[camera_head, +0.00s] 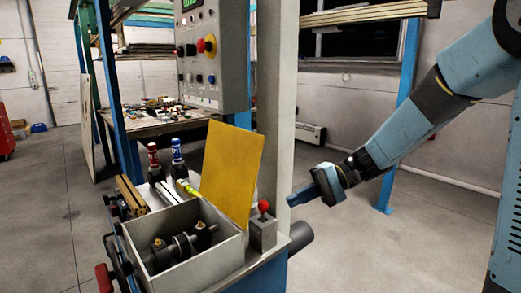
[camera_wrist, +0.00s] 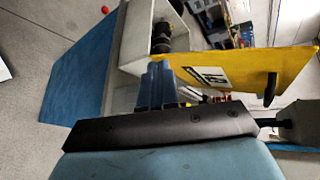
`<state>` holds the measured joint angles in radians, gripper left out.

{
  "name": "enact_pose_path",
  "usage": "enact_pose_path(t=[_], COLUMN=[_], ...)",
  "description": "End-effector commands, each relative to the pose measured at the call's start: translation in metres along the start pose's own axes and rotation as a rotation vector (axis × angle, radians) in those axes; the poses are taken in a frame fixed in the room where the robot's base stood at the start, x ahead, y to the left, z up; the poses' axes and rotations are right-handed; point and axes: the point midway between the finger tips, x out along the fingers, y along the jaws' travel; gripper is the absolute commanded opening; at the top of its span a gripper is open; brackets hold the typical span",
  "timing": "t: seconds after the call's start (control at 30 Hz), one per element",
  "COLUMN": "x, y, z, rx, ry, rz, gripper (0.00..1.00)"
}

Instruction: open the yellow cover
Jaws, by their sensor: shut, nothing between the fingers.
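The yellow cover (camera_head: 232,172) stands raised, tilted near upright, at the back edge of the grey box (camera_head: 205,270). The box is open, and dark shafts and rollers (camera_head: 183,248) show inside. In the wrist view the cover (camera_wrist: 232,62) is seen from another side, with a white label and a black handle (camera_wrist: 270,88). My gripper (camera_head: 293,200) is to the right of the cover in the head view, apart from it. Its blue fingers are together in the wrist view (camera_wrist: 157,82), with nothing seen between them.
A red-knobbed lever (camera_head: 263,226) stands on the bench between the cover and my gripper. A pale column (camera_head: 280,110) rises behind it. A control panel (camera_head: 198,50) hangs above. Red and blue-topped tools (camera_head: 177,155) stand left of the cover. Open floor lies to the right.

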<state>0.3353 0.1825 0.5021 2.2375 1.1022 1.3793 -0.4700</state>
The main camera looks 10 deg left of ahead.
Motion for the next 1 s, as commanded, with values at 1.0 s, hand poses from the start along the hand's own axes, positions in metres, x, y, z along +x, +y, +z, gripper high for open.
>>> enact_pose_path(t=[1.0], x=[-0.031], y=[-0.081], z=[-0.108], rx=[0.014], ry=[-0.044], rz=[-0.844], gripper=[0.00])
